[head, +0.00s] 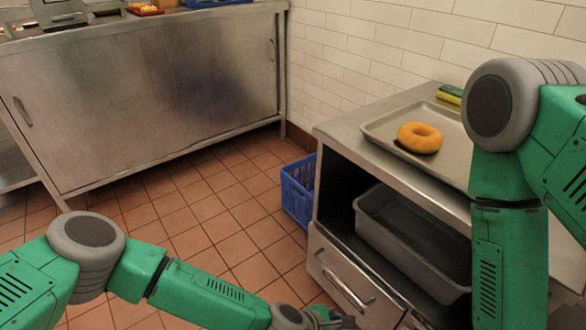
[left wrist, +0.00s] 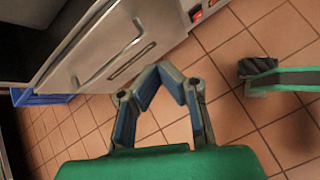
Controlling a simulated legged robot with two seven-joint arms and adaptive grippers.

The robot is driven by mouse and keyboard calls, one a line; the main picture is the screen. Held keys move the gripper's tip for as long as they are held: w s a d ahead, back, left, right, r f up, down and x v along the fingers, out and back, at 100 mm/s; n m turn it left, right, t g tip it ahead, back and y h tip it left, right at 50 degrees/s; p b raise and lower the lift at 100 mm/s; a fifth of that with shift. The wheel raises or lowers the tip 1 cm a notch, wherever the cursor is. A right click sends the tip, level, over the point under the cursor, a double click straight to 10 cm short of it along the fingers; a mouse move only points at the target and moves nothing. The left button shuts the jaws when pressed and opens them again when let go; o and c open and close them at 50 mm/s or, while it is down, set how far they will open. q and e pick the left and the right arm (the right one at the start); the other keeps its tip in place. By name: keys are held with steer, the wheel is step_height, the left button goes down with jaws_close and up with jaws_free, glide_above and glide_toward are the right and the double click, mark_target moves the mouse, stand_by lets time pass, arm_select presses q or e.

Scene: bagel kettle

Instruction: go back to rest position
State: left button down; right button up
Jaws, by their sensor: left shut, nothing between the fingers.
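My left gripper (head: 335,318) is at the bottom edge of the head view, in front of the steel cabinet's drawers, and only partly shows there. In the left wrist view my left gripper (left wrist: 162,70) has its fingertips together and nothing between them. It hangs over the tiled floor, apart from the drawer front. My right arm comes down along the right side of the head view, and its gripper is out of frame. An orange-brown bagel (head: 420,138) lies on the metal tray (head: 377,130) on top of the cabinet, away from my left gripper.
The steel cabinet (head: 330,225) stands at right with a grey bin (head: 400,232) in its open shelf. A blue crate (head: 297,190) stands on the floor beside it. A long steel counter (head: 150,100) is at back left. Tiled floor between them is clear.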

arm_select(q)
steer(key=s+a+m+g+y, duration=0.1)
steer(key=s+a+m+y, duration=0.1)
steer(key=s+a+m, duration=0.45)
steer(key=s+a+m+g+y, duration=0.1)
steer(key=s+a+m, duration=0.3)
steer(key=a, duration=0.6)
steer(key=s+a+m+g+y, duration=0.1)
steer(key=s+a+m+y, duration=0.1)
steer(key=s+a+m, duration=0.55)
steer(key=a+r+m+y, duration=0.1)
steer(key=a+r+y, duration=0.15)
steer(key=a, duration=0.55)
steer(key=a+r+m+y, duration=0.1)
steer(key=a+r+m, duration=0.15)
steer(key=a, duration=0.65)
step_height(320, 180, up, 12)
steer(key=d+n+p, duration=0.1)
steer(key=p, duration=1.1)
steer(key=shift+r+g+p, duration=0.2)
steer(key=shift+g+p, duration=0.1)
steer(key=shift+p, duration=0.05)
arm_select(e)
step_height(320, 180, up, 13)
steer(key=shift+d, duration=0.15)
arm_select(q)
steer(key=shift+w+d+h, duration=0.1)
steer(key=shift+h, duration=0.15)
arm_select(e)
steer(key=shift+f, duration=0.2)
